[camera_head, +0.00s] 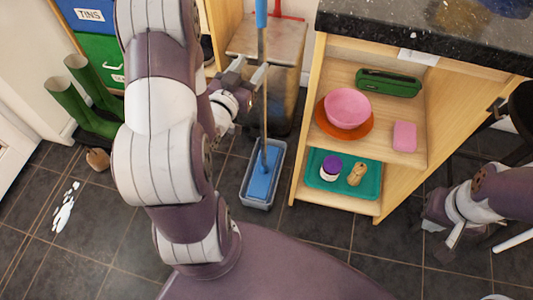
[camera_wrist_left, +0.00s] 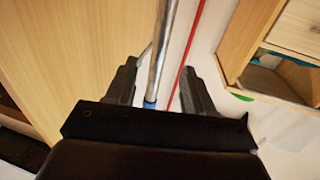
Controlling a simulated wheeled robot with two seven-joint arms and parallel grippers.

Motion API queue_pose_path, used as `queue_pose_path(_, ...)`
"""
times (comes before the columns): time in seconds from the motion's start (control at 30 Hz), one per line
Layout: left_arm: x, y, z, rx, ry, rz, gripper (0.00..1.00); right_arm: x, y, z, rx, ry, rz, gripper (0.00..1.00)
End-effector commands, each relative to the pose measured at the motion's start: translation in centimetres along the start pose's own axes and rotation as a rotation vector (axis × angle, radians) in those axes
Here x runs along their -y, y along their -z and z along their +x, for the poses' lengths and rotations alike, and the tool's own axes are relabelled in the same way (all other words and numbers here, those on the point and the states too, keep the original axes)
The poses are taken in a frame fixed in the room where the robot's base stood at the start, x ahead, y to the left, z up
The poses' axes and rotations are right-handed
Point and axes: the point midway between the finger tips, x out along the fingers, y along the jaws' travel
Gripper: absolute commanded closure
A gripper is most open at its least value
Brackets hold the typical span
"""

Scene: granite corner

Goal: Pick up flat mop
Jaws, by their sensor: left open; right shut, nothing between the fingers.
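The flat mop (camera_head: 263,110) stands upright with its blue head (camera_head: 262,180) in a grey-blue bucket (camera_head: 257,203) on the floor. Its grey pole rises to a blue grip at the top edge of the head view. My left gripper (camera_head: 250,70) is open beside the upper pole. In the left wrist view, the pole (camera_wrist_left: 163,50) runs between the two open fingers, with space on both sides. My right gripper (camera_head: 450,240) is shut and empty at the lower right, far from the mop.
A wooden shelf unit (camera_head: 385,205) with a dark granite top stands right of the mop, holding a pink bowl (camera_head: 347,108) and a teal tray (camera_head: 325,185). A wooden cabinet (camera_head: 270,45) and a thin red pole (camera_wrist_left: 187,50) are behind. Green boots (camera_head: 75,105) and a white spill (camera_head: 64,210) are left.

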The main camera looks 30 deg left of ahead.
Motion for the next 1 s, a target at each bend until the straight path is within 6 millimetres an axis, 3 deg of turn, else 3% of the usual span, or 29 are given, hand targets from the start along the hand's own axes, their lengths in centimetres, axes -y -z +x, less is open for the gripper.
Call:
queue_pose_path(0.4, -0.3, 0.6, 6.1, 0.000, 0.000, 0.000, 0.47, 0.0, -0.2, 1.6, 0.000, 0.000, 0.000, 1.00)
queue_pose_path(0.63, -0.3, 0.8, 6.4, 0.002, 0.002, -0.001, 0.47, 0.0, -0.2, 1.5, 0.000, 0.000, 0.000, 1.00)
queue_pose_path(0.67, -0.3, 0.8, 6.4, 0.002, 0.002, -0.001, 0.54, 0.0, -0.2, 1.5, 0.000, 0.000, 0.000, 1.00)
queue_pose_path(0.8, -0.3, 0.8, 6.4, 0.002, 0.002, -0.001, 0.99, 0.0, -0.2, 1.5, 0.000, 0.000, 0.000, 1.00)
queue_pose_path(1.0, -0.3, 0.9, 6.4, -0.001, 0.002, 0.000, 1.00, 0.0, -0.2, 1.5, 0.000, 0.000, 0.000, 1.00)
